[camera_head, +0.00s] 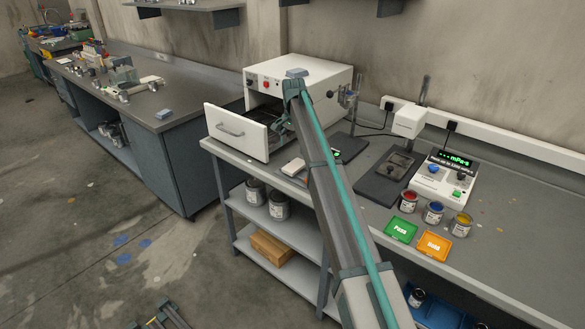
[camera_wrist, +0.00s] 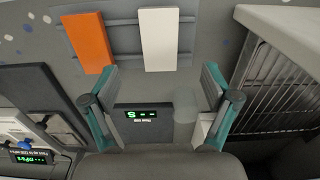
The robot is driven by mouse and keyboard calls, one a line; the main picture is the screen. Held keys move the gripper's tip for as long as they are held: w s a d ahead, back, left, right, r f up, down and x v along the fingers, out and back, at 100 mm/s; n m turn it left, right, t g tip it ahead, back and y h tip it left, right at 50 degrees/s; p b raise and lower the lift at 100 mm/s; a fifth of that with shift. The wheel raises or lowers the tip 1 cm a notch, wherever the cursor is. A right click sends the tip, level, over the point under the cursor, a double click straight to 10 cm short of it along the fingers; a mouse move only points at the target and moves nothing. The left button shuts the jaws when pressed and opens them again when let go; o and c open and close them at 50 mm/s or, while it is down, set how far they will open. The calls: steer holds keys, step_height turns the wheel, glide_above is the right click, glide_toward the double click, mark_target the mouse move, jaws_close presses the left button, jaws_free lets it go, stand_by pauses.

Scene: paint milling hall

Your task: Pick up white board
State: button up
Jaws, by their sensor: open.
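The white board (camera_wrist: 157,38) is a flat, pale rectangle at the top middle of the wrist view. It lies on a grey surface with darker bars, beside an orange board (camera_wrist: 90,43) to its left. In the head view a small pale piece (camera_head: 293,167) near the bench's front edge looks like the same board. My gripper (camera_wrist: 160,70) is open and empty. Its fingers stand apart on either side of the white board's line, with the board just beyond the tips. In the head view my gripper (camera_head: 284,127) hangs in front of the oven, partly hidden by my arm.
A white oven (camera_head: 305,80) has its drawer (camera_head: 235,130) pulled open close to my gripper. A display unit (camera_wrist: 142,115) shows between my fingers.

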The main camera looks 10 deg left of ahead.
mark_target(294, 165)
steer(key=shift+w+d+f+p, duration=0.1)
steer(key=shift+f+p, duration=0.65)
steer(key=shift+f, duration=1.45)
steer(key=shift+d+f+p, duration=0.1)
steer(key=shift+f+p, duration=0.6)
steer(key=shift+f, duration=1.45)
steer(key=c, duration=1.2)
steer(key=shift+c, duration=0.2)
steer(key=shift+r, duration=0.15)
